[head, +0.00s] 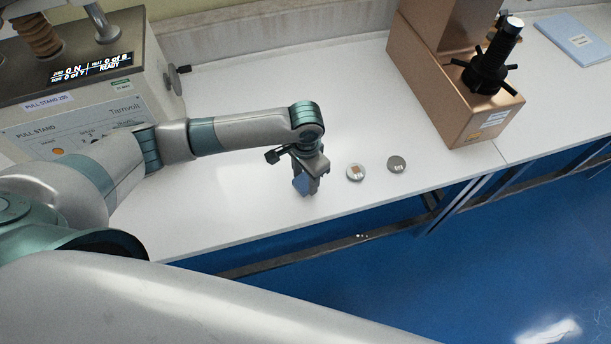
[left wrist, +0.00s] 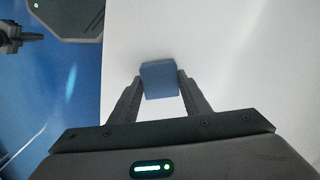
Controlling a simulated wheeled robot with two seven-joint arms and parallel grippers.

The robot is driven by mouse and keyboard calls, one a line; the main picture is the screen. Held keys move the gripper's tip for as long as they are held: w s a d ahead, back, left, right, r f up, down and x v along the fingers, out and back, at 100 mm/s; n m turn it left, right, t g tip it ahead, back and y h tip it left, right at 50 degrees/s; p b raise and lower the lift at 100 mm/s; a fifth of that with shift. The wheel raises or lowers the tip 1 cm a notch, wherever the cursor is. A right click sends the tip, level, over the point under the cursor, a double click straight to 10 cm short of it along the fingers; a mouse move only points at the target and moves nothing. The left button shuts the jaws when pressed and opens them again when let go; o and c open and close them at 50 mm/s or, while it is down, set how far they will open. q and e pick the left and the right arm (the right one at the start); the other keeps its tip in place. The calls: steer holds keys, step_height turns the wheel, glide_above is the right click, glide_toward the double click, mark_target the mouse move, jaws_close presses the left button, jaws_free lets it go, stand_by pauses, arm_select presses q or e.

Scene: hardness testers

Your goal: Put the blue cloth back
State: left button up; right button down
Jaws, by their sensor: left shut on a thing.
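The blue cloth (left wrist: 160,80) is a small folded block between the fingertips of my left gripper (left wrist: 158,88) in the left wrist view. In the head view the left gripper (head: 308,184) points down over the white bench near its front edge, with the blue cloth (head: 301,183) partly hidden by the fingers. The gripper is shut on the cloth. I cannot tell whether the cloth touches the bench. My right gripper is not in view.
Two small round discs, one with a copper square (head: 356,172) and one grey (head: 397,164), lie right of the gripper. A copper-coloured tester (head: 440,95) stands at the right, the pull stand (head: 90,100) at the left. A light-blue booklet (head: 575,40) lies far right.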

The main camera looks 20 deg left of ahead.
mark_target(306, 181)
arm_select(q)
steer(key=shift+f, duration=0.25)
steer(key=o, duration=0.9)
steer(key=shift+o, duration=0.2)
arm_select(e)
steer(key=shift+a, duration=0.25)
arm_select(q)
steer(key=shift+r, duration=0.2)
step_height(306, 181, up, 12)
steer(key=b, duration=0.3)
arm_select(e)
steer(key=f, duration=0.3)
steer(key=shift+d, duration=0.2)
